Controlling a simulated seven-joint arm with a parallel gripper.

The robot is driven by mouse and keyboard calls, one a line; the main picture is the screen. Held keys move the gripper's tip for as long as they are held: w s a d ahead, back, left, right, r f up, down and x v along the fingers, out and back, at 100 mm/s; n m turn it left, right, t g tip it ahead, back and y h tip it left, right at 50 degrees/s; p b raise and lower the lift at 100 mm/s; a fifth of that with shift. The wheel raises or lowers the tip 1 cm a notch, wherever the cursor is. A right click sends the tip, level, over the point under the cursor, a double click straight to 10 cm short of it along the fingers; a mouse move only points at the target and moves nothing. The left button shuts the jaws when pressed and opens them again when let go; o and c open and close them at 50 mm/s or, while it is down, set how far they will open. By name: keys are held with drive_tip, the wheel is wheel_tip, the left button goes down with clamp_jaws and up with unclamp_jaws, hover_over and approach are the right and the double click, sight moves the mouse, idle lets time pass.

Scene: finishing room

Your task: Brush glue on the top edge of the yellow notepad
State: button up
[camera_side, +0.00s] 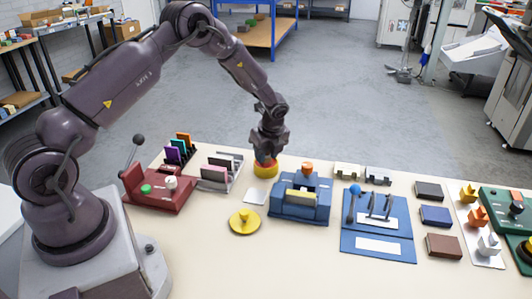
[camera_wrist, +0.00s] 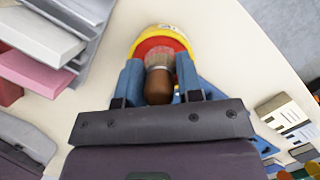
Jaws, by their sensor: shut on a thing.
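My gripper (camera_side: 266,154) is shut on a brush, whose brown handle (camera_wrist: 159,88) is between the two blue fingers in the wrist view. The pale bristles (camera_wrist: 160,58) point into the yellow pot (camera_side: 265,171), which has a red inside (camera_wrist: 147,46). I cannot tell how deep the bristles sit. The yellow notepad (camera_side: 301,195) stands in a blue clamp block (camera_side: 298,210), to the right of the pot in the side view. Most of the pad is hidden by the block. The brush is mostly hidden in the side view.
A yellow disc with a knob (camera_side: 245,222) and a white sheet (camera_side: 255,196) lie left of the clamp. A grey rack (camera_side: 219,181) with pink and grey pads is left of the pot. A blue board with levers (camera_side: 378,240) stands right. The front table is clear.

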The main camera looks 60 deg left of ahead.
drive_tip(key=shift+f, duration=0.15)
drive_tip(key=shift+r, duration=3.6)
